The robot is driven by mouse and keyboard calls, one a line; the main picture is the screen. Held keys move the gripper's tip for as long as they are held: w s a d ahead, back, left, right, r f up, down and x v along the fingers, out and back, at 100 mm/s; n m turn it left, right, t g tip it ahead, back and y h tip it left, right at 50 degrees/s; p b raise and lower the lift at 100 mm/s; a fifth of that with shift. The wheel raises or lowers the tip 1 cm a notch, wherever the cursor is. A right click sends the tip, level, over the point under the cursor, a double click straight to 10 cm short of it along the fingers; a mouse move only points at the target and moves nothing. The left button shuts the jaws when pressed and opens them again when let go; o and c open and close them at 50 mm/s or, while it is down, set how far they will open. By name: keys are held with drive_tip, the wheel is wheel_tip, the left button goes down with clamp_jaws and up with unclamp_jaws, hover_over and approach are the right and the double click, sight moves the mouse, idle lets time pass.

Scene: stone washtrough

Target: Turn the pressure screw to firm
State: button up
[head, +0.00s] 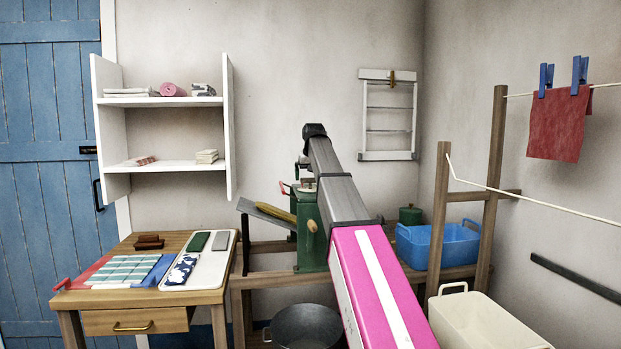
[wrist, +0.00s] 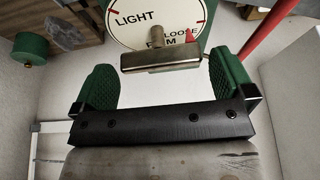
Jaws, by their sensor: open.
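The pressure screw's metal crossbar (wrist: 160,56) shows in the wrist view, lying between the green pads of my open gripper (wrist: 166,66). I cannot tell whether either pad touches it. Behind it is a round white dial (wrist: 150,18) marked LIGHT, LOOSE and a third word partly hidden by the bar.
A red bar (wrist: 268,28) passes close to the right pad in the wrist view. A sloping board (head: 262,214) with a wooden roller is left of the mangle. A green canister (head: 410,215) and blue tub (head: 455,243) stand to the right. A metal tub (head: 305,328) is below.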

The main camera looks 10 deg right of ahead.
drive_tip(key=shift+w+f, duration=0.15)
drive_tip(key=shift+f, duration=0.2)
drive_tip(key=c, duration=0.7)
drive_tip(key=shift+c, duration=0.2)
